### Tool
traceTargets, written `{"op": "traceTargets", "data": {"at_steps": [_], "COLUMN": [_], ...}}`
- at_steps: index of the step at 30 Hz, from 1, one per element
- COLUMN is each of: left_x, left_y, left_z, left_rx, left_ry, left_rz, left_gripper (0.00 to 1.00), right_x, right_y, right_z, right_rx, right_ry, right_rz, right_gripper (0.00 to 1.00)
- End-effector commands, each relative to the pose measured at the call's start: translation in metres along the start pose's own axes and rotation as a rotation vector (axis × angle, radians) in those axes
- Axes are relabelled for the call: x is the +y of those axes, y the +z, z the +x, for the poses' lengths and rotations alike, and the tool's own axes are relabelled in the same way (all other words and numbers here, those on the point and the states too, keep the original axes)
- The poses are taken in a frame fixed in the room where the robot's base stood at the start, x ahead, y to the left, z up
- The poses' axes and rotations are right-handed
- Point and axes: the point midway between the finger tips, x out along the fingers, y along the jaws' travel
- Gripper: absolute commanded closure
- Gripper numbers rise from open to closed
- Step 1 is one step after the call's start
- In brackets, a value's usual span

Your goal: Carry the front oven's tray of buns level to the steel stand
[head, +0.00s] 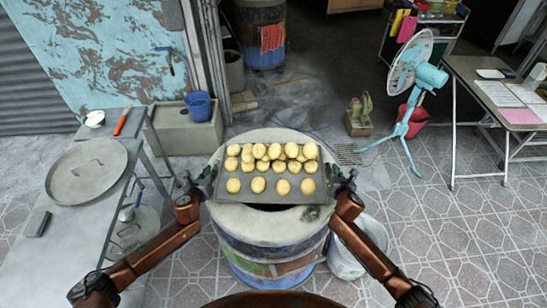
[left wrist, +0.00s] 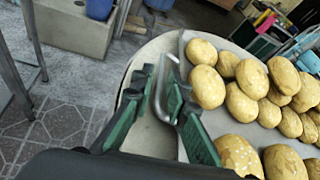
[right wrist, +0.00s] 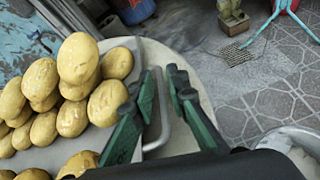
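The dark tray (head: 290,217) of round golden buns lies level over the mouth of the front barrel oven (head: 235,220); whether it touches the rim is unclear. Some buns are piled on others towards the back. My left gripper (head: 208,174) is at the tray's left side; in the left wrist view its fingers (left wrist: 162,95) stand apart around a wire handle (left wrist: 159,104). My right gripper (head: 339,178) is at the right side; in the right wrist view its fingers (right wrist: 163,92) stand apart around the other handle (right wrist: 164,128). A long steel table (head: 62,240) stands at the left.
A white bucket (head: 346,262) stands close at the oven's right. A blue fan (head: 415,80) and a table (head: 490,95) are further right. Tiled floor at front right is clear.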

Motion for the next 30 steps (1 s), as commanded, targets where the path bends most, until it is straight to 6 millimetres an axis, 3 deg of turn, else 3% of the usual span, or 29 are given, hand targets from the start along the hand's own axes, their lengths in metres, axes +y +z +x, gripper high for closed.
{"op": "traceTargets", "data": {"at_steps": [4, 11, 30], "left_x": [-0.0001, 0.0001, 0.0009], "left_y": [0.0003, 0.0003, 0.0000], "left_z": [-0.0002, -0.0004, -0.0007], "left_rx": [0.000, 0.000, 0.000], "left_ry": [0.000, 0.000, 0.001], "left_rz": [0.000, 0.000, 0.000], "left_gripper": [0.86, 1.00, 1.00], "right_x": [0.0001, 0.0001, 0.0003], "right_y": [0.0001, 0.0000, -0.0001], "right_z": [-0.0002, -0.0003, -0.0001], "right_rx": [0.000, 0.000, 0.000], "right_ry": [0.000, 0.000, 0.000], "right_rz": [0.000, 0.000, 0.000], "right_gripper": [0.86, 1.00, 1.00]}}
